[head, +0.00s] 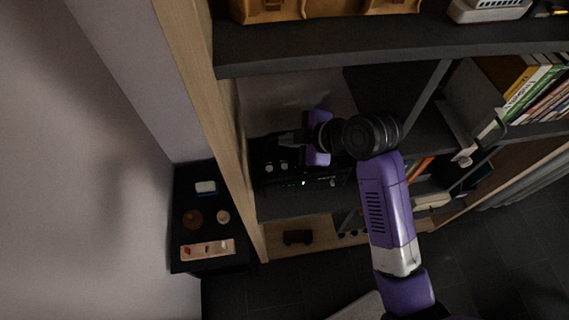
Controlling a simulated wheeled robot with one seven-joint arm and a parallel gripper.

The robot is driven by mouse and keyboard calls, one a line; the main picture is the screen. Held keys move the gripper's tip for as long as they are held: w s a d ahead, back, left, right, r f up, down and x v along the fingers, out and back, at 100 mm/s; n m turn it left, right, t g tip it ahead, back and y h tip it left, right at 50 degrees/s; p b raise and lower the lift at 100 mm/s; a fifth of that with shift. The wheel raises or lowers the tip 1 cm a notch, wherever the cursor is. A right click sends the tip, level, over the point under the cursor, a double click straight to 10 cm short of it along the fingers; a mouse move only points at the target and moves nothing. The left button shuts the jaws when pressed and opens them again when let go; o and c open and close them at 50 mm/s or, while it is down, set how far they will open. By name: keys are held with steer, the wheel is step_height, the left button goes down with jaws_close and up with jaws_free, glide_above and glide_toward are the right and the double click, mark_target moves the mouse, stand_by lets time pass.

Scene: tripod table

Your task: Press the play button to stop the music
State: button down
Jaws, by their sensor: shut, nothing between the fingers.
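A black audio unit (302,184) with a small green light and a few pale knobs sits on a dark shelf of the bookcase. My gripper (283,139) is shut and empty. It reaches into the shelf bay and points left, over or just behind the unit's left part. I cannot tell whether its tips touch anything. The play button is too small and dark to pick out in this view, and my arm hides part of the bay.
A dark shelf (300,52) runs above my arm, and a wooden upright (226,160) stands close to the left of my gripper. Books (535,90) fill the right side. A small black side table (184,258) with several small objects stands at the left.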

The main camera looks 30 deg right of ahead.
steer(key=shift+f, duration=0.1)
steer(key=b, duration=0.7)
glide_above(287, 168)
step_height(287, 168, down, 7)
steer(key=shift+f, duration=0.8)
steer(key=shift+f+b, duration=0.15)
steer(key=shift+b, duration=0.15)
stand_by(1.0)
steer(key=shift+f, duration=0.25)
steer(key=shift+f+b, duration=0.35)
steer(key=shift+f, duration=0.05)
stand_by(0.9)
steer(key=shift+r, duration=0.1)
steer(key=shift+d+r+p, duration=0.1)
steer(key=shift+r+p, duration=0.6)
steer(key=shift+p, duration=0.1)
